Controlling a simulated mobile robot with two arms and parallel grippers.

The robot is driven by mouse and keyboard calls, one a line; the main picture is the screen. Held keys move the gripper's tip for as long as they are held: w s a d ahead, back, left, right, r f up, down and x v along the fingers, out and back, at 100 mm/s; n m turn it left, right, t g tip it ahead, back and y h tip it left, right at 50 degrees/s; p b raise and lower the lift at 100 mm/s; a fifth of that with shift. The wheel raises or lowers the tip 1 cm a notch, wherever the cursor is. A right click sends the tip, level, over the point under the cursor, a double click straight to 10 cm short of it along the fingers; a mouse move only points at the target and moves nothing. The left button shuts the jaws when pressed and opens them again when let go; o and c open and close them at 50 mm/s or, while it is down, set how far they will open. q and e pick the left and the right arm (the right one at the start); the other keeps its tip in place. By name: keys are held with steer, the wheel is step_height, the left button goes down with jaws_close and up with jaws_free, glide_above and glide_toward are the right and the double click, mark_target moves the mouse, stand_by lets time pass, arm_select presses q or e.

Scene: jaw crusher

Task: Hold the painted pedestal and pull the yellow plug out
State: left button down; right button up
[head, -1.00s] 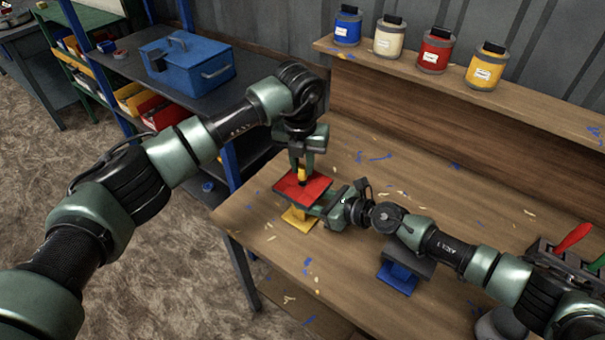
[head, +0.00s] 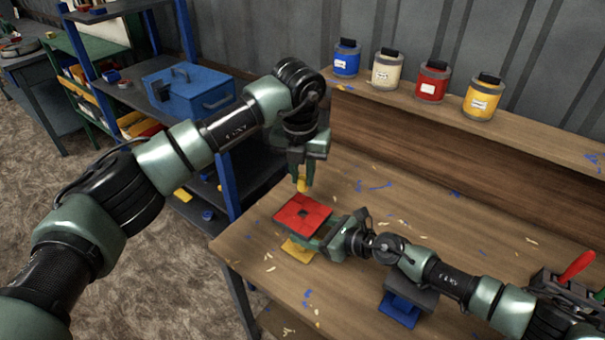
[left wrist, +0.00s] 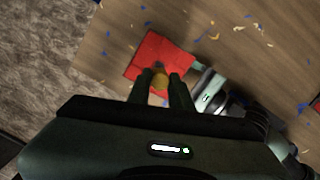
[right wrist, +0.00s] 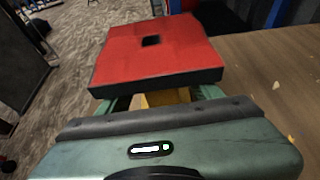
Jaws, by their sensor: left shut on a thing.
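The painted pedestal has a red square top (head: 290,212) with a dark square hole in its middle and a yellow foot (head: 297,250). It stands on the bench, and its top also shows in the right wrist view (right wrist: 190,55). My left gripper (head: 302,180) points down above the top, shut on the yellow plug (head: 302,186). The plug is clear of the hole; it also shows in the left wrist view (left wrist: 160,80). My right gripper (right wrist: 160,97) is shut on the pedestal's yellow part under the red top; its fingertips are mostly hidden by the top.
A grey and blue block (head: 405,303) stands on the bench below my right arm. A rack with red and green handles (head: 575,268) is at the right. Several paint cans line the rear shelf (head: 540,122). A blue toolbox (head: 190,90) stands on shelving at left.

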steer(key=v, duration=0.7)
steer(key=shift+s+d, duration=0.2)
steer(key=shift+r, duration=0.1)
